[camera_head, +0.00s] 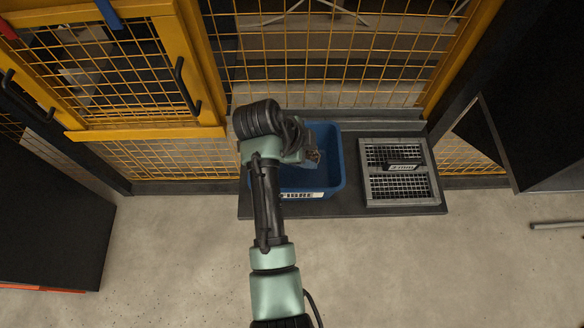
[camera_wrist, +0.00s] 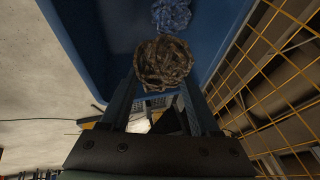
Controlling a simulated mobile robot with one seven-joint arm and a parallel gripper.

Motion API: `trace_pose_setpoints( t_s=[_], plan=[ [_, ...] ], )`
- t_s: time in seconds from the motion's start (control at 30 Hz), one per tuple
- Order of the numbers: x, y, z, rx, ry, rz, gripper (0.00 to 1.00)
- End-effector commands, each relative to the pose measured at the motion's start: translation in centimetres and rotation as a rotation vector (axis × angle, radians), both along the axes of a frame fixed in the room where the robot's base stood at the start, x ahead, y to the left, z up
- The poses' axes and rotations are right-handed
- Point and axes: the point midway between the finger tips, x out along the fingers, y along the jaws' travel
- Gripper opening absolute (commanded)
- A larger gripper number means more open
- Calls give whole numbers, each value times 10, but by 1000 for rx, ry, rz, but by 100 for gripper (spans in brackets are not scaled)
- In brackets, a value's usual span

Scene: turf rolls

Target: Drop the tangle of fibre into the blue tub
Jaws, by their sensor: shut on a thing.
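A brown tangle of fibre (camera_wrist: 163,62) is between the fingertips of my gripper (camera_wrist: 161,82) in the wrist view. My gripper is shut on it. The blue tub (camera_head: 336,166) stands against the mesh fence in the head view, with a white label reading FIBRE on its front. It also shows in the wrist view (camera_wrist: 108,70), beyond the held tangle. A blue tangle (camera_wrist: 171,14) lies inside the tub. In the head view my arm covers the tub's left part, and my gripper is over the tub's opening.
A grey crate with a wire-mesh top (camera_head: 400,188) and a dark label stands right of the tub on the same dark mat (camera_head: 350,207). A yellow mesh fence (camera_head: 330,60) rises behind. Dark cabinets flank both sides. The concrete floor in front is mostly clear.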

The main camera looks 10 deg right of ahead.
Motion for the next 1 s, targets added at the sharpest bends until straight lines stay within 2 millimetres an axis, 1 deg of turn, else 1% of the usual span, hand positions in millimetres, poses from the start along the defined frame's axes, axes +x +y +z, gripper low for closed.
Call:
trace_pose_setpoints(
  t_s=[0.07, 0.1, 0.27, 0.57, 0.67, 0.77, 1.0],
  plan=[
    [0, 0, 1, 0, 0, 0, 8],
    [0, 0, 1, 0, 0, 0, 68],
    [0, 0, 1, 0, 0, 0, 97],
    [0, 0, 1, 0, 0, 0, 98],
    [-1, 3, 8, -1, -2, 1, 98],
    [-3, 10, 21, 0, -3, 3, 98],
    [-14, 32, 68, -1, -4, 3, 98]
  ],
)
